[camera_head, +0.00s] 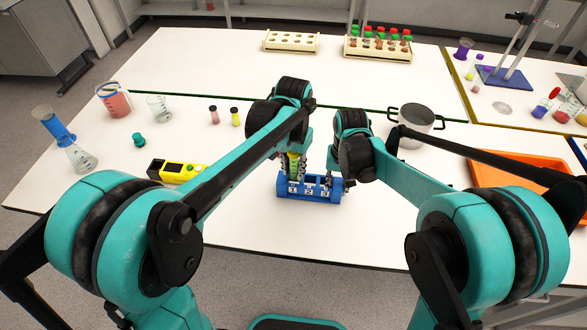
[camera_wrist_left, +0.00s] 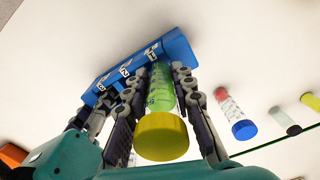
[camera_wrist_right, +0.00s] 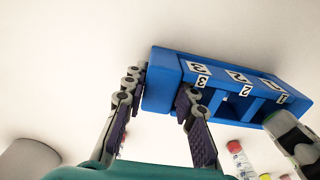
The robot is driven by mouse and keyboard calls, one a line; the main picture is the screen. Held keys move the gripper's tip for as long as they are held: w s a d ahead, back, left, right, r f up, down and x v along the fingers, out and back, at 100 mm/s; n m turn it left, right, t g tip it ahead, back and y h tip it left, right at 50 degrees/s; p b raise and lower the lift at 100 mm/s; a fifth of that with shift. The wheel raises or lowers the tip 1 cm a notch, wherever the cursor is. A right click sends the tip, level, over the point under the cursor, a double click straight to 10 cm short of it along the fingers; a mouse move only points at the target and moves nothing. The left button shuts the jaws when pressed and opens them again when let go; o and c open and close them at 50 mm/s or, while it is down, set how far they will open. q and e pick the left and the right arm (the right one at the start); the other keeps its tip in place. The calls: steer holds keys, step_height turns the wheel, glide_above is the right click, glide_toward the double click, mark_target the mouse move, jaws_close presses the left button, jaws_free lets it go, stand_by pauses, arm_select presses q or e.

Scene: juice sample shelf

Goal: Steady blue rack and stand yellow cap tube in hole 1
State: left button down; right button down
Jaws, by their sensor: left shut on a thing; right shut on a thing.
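The blue rack (camera_head: 322,196) stands on the white table in front of me, with labels 1, 2 and 3. It also shows in the left wrist view (camera_wrist_left: 175,47) and the right wrist view (camera_wrist_right: 165,85). My left gripper (camera_head: 293,168) is shut on the green tube with a yellow cap (camera_wrist_left: 162,135). The tube is cap up over the end marked 1, its lower end at the rack; I cannot tell how deep it sits. My right gripper (camera_wrist_right: 160,100) is shut on the rack's end near label 3, one finger on either side.
A yellow device (camera_head: 177,171) lies left of the rack. A pot (camera_head: 415,122) stands behind it to the right, and an orange tray (camera_head: 500,173) lies at the right. A tube with a blue cap (camera_wrist_left: 235,115) lies near the left gripper. The table's front edge is close.

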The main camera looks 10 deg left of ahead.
arm_select(q)
steer(key=c, duration=1.2)
jaws_free()
step_height(320, 180, up, 12)
